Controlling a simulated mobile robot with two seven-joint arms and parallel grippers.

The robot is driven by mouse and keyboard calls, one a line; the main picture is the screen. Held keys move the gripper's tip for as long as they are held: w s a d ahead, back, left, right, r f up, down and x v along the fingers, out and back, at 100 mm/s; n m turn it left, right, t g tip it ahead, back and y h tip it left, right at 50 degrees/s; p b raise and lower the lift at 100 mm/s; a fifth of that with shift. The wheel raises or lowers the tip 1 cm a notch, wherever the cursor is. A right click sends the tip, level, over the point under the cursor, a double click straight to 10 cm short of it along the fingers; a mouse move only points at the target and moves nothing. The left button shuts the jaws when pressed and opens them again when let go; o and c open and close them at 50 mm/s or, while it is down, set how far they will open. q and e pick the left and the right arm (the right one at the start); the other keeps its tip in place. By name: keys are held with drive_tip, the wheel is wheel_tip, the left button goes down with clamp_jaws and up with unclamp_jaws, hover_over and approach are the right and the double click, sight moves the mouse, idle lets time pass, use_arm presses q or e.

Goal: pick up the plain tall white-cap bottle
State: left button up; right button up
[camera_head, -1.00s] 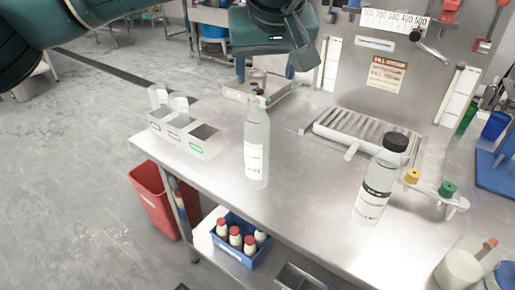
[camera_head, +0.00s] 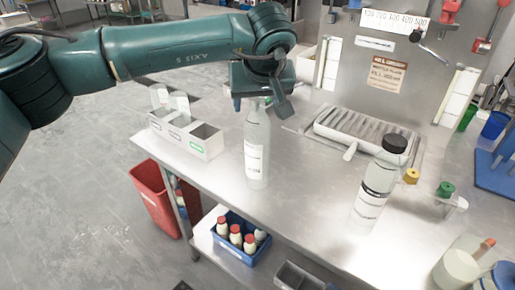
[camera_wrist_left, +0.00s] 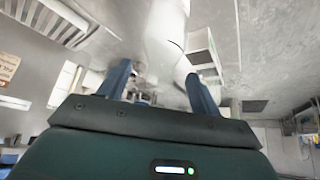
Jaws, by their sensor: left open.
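A tall clear bottle with a white label (camera_head: 256,150) stands upright on the steel bench in the head view. Its cap is hidden behind my left gripper (camera_head: 258,102). The gripper is open, pointing down at the bottle's top. In the left wrist view the pale bottle (camera_wrist_left: 165,28) shows beyond the two blue fingers of the gripper (camera_wrist_left: 158,74), with its top end near the gap between them. I cannot tell whether they touch it. A second tall bottle, with a black cap and black band (camera_head: 379,185), stands to the right. My right gripper is not in view.
A three-part bin (camera_head: 205,142) stands left of the bottle, and a ribbed drain tray (camera_head: 350,128) lies behind to the right. Yellow and green knobs (camera_head: 446,189) are at the right. Below are a red bin (camera_head: 155,200) and a blue crate (camera_head: 236,249) of small bottles.

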use_arm(q)
drive_tip(key=shift+w+f, duration=0.3)
drive_tip(key=shift+f, duration=0.25)
drive_tip(key=shift+c, duration=0.3)
drive_tip(key=c, duration=1.2)
